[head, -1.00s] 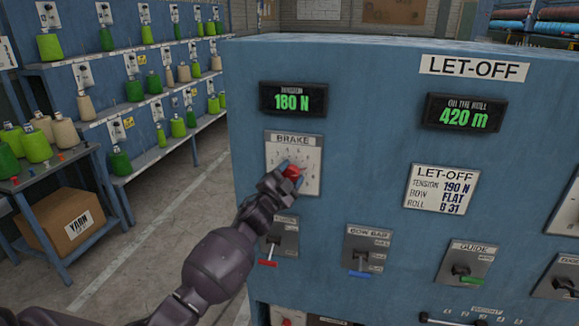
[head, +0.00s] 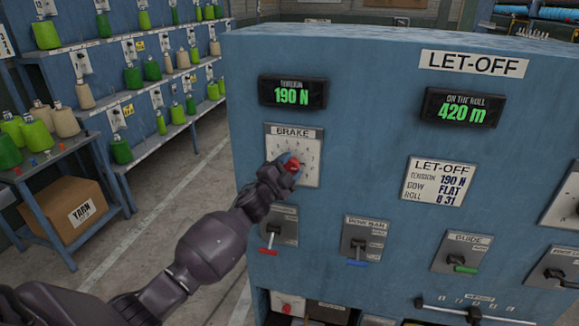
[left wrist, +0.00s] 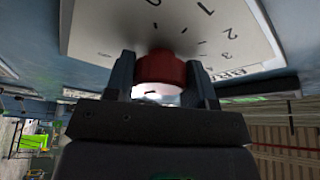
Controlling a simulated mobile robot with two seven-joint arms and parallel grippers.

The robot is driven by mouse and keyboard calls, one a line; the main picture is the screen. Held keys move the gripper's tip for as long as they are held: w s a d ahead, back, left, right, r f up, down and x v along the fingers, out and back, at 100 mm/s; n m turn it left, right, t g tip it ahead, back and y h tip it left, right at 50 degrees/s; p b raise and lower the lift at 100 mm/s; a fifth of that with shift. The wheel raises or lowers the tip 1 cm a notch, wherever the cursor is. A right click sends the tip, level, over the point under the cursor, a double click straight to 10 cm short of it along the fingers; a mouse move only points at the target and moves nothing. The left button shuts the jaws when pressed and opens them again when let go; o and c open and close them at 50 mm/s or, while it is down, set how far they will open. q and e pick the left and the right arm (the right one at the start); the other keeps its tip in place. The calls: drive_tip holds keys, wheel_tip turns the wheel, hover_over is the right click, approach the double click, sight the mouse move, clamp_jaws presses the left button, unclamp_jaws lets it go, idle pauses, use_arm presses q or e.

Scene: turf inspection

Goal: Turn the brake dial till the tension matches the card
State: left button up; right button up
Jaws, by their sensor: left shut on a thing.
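The brake dial is a red knob (head: 291,165) on a pale plate (head: 309,172) marked BRAKE, on the blue let-off panel. My left gripper (head: 285,168) is shut on the knob. In the left wrist view the red knob (left wrist: 161,72) sits between the two fingers of my left gripper (left wrist: 161,80), with the numbered scale behind it. The tension display (head: 292,94) reads 190 N in green. The let-off card (head: 438,182) reads tension 190 N, bow flat, and a roll line. My right gripper is not in view.
Below the dial are levers with red (head: 268,252), blue (head: 357,263) and green (head: 465,269) handles. Another display (head: 463,107) reads 420 m. At left are yarn racks and a cardboard box (head: 66,207) on a shelf. Open floor lies between racks and panel.

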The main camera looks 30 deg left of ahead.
use_arm(q)
drive_tip(key=o, duration=0.9)
drive_tip(key=s, duration=0.3)
drive_tip(key=s+f+b, duration=0.1)
drive_tip(key=s, duration=0.3)
drive_tip(key=s+a+f, duration=0.1)
drive_tip(key=s, duration=0.2)
drive_tip(key=shift+s+a, duration=0.1)
drive_tip(key=shift+s, duration=0.2)
drive_tip(key=shift+a, duration=0.1)
drive_tip(key=s+d+f+n+g, duration=0.2)
drive_tip(key=s+f+n, duration=0.2)
drive_tip(key=s+f, duration=0.4)
drive_tip(key=s+d+f+n+g+y+b, duration=0.1)
drive_tip(key=s+d+f+n+g, duration=0.2)
drive_tip(key=s+f, duration=0.6)
drive_tip(key=s+d+f+n+g+y+b, duration=0.1)
drive_tip(key=s+d+f+n+g, duration=0.1)
drive_tip(key=s+f+n, duration=0.4)
drive_tip(key=shift+s+d+f+g, duration=0.2)
drive_tip(key=shift+s+f+g, duration=0.1)
drive_tip(key=shift+s+f, duration=0.6)
drive_tip(key=shift+s+d+f+g, duration=0.15)
drive_tip(key=shift+s+f+g, duration=0.15)
drive_tip(key=shift+s+f, duration=0.6)
drive_tip(key=shift+s+r, duration=0.2)
